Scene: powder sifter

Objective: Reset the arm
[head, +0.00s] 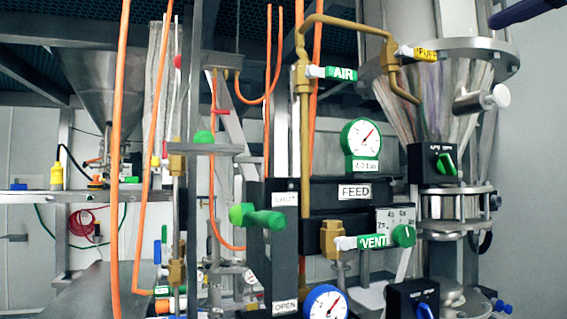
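Neither of my arms nor either gripper shows in the head view. The powder sifter equipment fills the view. A black panel labelled FEED (352,192) stands in the middle, with a green lever handle (262,219) sticking out at its left. An AIR valve handle (340,73) is on the brass pipe above, and a VENT valve handle (370,241) is below. Both handles lie roughly level. A green-rimmed gauge (364,138) and a blue-rimmed gauge (326,303) face me.
A steel hopper (450,95) with a black box and green knob (445,164) stands at the right. Orange hoses (119,150) hang at the left, before another hopper (98,85). A dark blue bar (522,12) crosses the top right corner. The grey wall (535,160) at the right is bare.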

